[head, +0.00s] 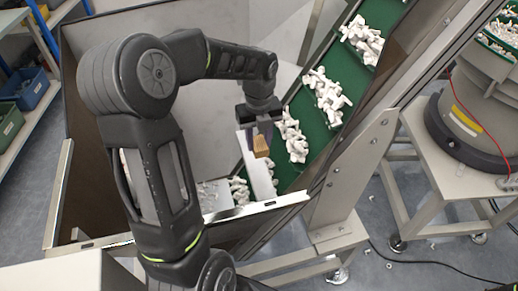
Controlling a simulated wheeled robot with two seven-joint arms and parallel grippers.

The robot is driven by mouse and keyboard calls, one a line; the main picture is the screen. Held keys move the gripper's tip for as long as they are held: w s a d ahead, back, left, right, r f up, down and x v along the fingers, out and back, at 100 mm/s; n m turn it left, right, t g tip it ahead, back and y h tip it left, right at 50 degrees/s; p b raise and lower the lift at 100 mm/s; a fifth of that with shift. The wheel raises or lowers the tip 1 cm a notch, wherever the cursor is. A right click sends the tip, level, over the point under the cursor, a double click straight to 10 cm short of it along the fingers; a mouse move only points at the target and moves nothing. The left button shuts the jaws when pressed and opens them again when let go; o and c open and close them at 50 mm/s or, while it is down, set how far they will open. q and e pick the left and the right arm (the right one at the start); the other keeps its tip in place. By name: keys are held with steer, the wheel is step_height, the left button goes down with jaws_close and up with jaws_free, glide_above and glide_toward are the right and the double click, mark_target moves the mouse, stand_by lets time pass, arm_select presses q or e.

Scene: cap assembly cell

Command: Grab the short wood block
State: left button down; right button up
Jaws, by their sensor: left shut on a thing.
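The short wood block (261,146) is a small tan piece in the middle of the head view. My left gripper (260,135) is shut on it, pointing down, and partly covers its top. The block is in front of a white strip and beside the green conveyor with white parts. I cannot tell whether it touches anything below. My right gripper is not in view.
A steep green conveyor (330,103) carries clumps of white parts up to the right. A metal-edged hopper (262,207) surrounds my left gripper. A round feeder (470,110) stands on a frame at the right. Blue and green bins (28,88) sit on shelves at the left.

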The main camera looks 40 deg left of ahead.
arm_select(q)
steer(key=shift+r, duration=0.25)
stand_by(0.5)
